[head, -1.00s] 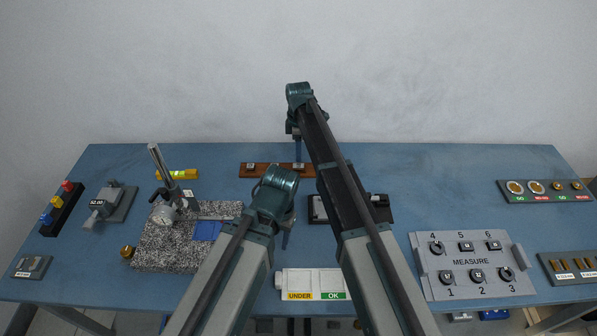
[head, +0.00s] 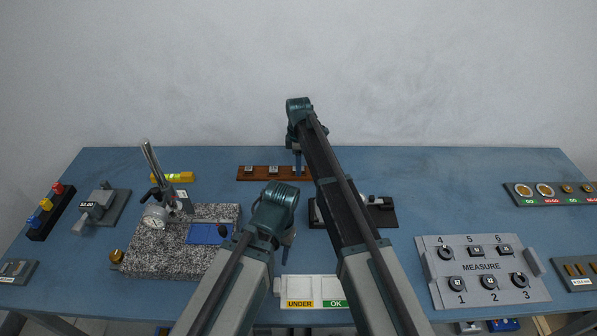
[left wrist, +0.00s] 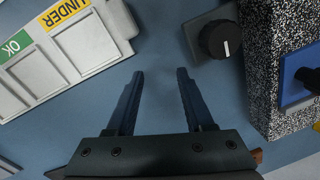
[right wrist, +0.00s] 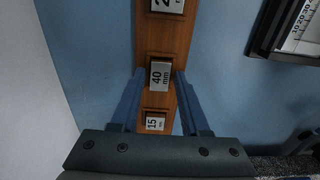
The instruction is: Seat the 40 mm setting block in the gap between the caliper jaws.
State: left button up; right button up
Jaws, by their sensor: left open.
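The 40 mm setting block (right wrist: 160,76), a pale plate marked 40, sits in a brown wooden rack (right wrist: 150,45) between two other blocks. In the head view, the block (head: 273,171) is the middle one. My right gripper (right wrist: 159,73) is open, its fingertips showing on either side of the block in the wrist view; in the head view it (head: 298,170) stands right of it. I cannot tell its height. The caliper (head: 375,201) lies on a black base, partly behind my right arm; its jaw gap is not clear. My left gripper (left wrist: 160,74) is open and empty above the table.
The granite plate (head: 160,248) with a dial stand lies left of my left gripper. A white UNDER/OK tray (head: 312,288) is at the front. A grey MEASURE panel (head: 480,285) is front right. The table (head: 440,185) is clear right of the caliper.

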grip_shut()
pick_arm(q)
jog(key=shift+r, duration=0.15)
pick_arm(e)
jog(key=shift+r, duration=0.1)
pick_arm(q)
notch_tip(320, 180, up, 5)
jog(key=p, duration=0.5)
pick_arm(e)
notch_tip(320, 180, up, 5)
jog(key=shift+f, duration=0.1)
pick_arm(q)
jog(key=shift+r+p, duration=0.75)
jog(key=shift+p, duration=0.15)
pick_arm(e)
jog(key=s+d, duration=0.3)
jog(key=s, duration=0.3)
jog(key=s+d+r, duration=0.1)
jog(key=s+d, duration=0.3)
jog(key=s, duration=0.2)
jog(key=s+d, duration=0.3)
jog(key=s, duration=0.3)
jog(key=shift+s+d+r, duration=0.2)
jog(key=shift+s+r, duration=0.15)
jog(key=shift+s, duration=0.05)
